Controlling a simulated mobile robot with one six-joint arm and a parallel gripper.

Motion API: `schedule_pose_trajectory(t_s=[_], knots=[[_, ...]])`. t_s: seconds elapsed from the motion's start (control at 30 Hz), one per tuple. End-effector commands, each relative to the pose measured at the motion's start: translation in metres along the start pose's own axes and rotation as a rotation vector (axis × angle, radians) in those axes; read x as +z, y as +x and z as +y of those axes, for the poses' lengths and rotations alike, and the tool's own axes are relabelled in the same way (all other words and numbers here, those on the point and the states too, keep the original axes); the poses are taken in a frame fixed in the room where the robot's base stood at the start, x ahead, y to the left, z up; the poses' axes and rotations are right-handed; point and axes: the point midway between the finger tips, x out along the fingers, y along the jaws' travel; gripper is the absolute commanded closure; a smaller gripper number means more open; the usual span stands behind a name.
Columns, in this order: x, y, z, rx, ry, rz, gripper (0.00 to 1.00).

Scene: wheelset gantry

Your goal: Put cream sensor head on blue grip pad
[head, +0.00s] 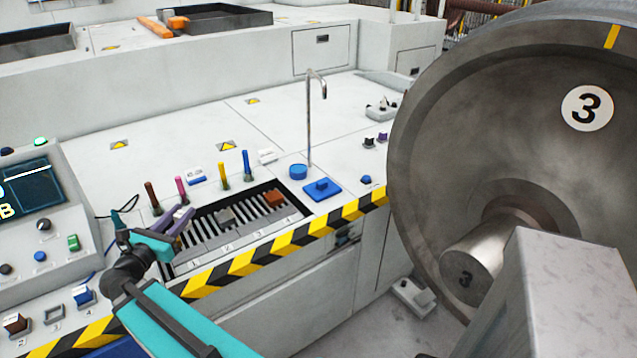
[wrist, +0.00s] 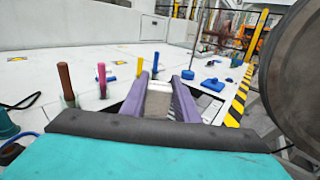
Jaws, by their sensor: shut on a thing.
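My gripper (head: 180,214) has purple fingers and is shut on a small pale block, which I take for the cream sensor head (wrist: 159,101). In the wrist view the block sits between the two fingers (wrist: 159,92); in the head view the fingers mostly hide it. My gripper is over the left end of the slotted tray. A flat blue square with a raised blue middle (head: 322,189), probably the blue grip pad, lies right of the tray on the white bench, well apart from my gripper. A round blue piece (head: 298,172) is just behind it.
The slotted tray (head: 240,233) holds a grey block (head: 224,216) and a brown block (head: 275,198). Upright brown, pink, yellow and blue pegs stand along its back edge. A thin hooked metal pole (head: 310,120) rises near the blue pieces. A large wheel (head: 450,150) stands at right.

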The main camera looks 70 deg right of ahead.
Motion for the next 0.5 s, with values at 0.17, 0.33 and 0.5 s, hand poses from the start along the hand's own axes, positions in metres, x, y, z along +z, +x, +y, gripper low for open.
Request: schedule_pose_trajectory(t_s=[0.17, 0.33, 0.5], knots=[[0.0, 0.043, -0.035, -0.081, 0.003, -0.002, 0.97], [0.001, 0.079, -0.07, -0.154, 0.006, -0.004, 0.97], [0.002, 0.113, -0.108, -0.228, 0.008, -0.006, 0.97]])
